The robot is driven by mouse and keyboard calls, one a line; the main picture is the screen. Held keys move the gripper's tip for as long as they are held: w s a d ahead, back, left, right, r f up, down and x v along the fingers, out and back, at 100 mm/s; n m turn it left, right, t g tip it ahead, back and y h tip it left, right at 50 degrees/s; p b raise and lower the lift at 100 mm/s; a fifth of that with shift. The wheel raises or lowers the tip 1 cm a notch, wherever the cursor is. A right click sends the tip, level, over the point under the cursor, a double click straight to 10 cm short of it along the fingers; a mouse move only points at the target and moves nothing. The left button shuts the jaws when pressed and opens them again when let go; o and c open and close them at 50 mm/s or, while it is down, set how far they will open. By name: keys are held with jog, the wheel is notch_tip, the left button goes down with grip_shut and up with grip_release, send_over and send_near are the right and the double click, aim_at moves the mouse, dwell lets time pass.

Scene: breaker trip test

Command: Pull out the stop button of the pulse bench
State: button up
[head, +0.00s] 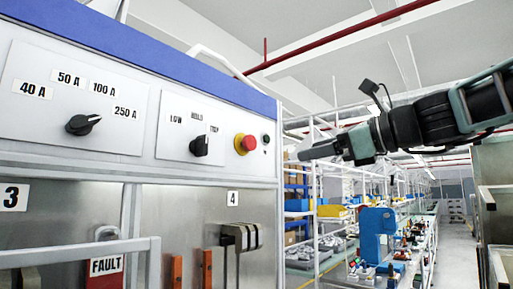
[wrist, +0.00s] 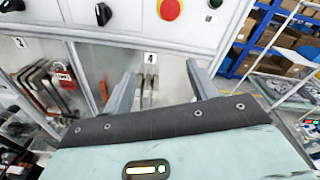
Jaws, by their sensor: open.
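The stop button (head: 245,144) is a red mushroom head on a yellow collar, at the right end of the white panel of the pulse bench (head: 140,40). In the wrist view the stop button (wrist: 169,9) is at the top, above and beyond my fingers. My gripper (head: 303,153) is to the right of the button in the head view, apart from it. In the wrist view my gripper (wrist: 160,75) has its two grey fingers spread with nothing between them. Whether the button is pressed in cannot be told.
A black range knob (head: 83,124) and a LOW/HOLD/TRIP knob (head: 200,146) sit left of the button. A small dark round fitting (head: 265,139) is just right of it. Below are a metal rail (head: 80,252) and a red FAULT tag (head: 105,267). Shelves stand behind at right.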

notch_tip(320, 180, up, 4)
jog(key=d+m+t, duration=0.1)
jog(key=p, duration=0.6)
send_near(251, 141)
jog(key=shift+y, duration=0.4)
jog(key=x, duration=0.8)
jog(key=shift+w+f, duration=0.15)
jog(key=shift+w, duration=0.15)
jog(key=c, duration=1.2)
jog(key=shift+b+v, duration=0.7)
jog(key=shift+v, duration=0.2)
grip_shut()
jog(key=o, duration=1.2)
grip_release()
jog(key=shift+d, duration=0.1)
jog(key=b+v, duration=0.5)
jog(key=v, duration=1.2)
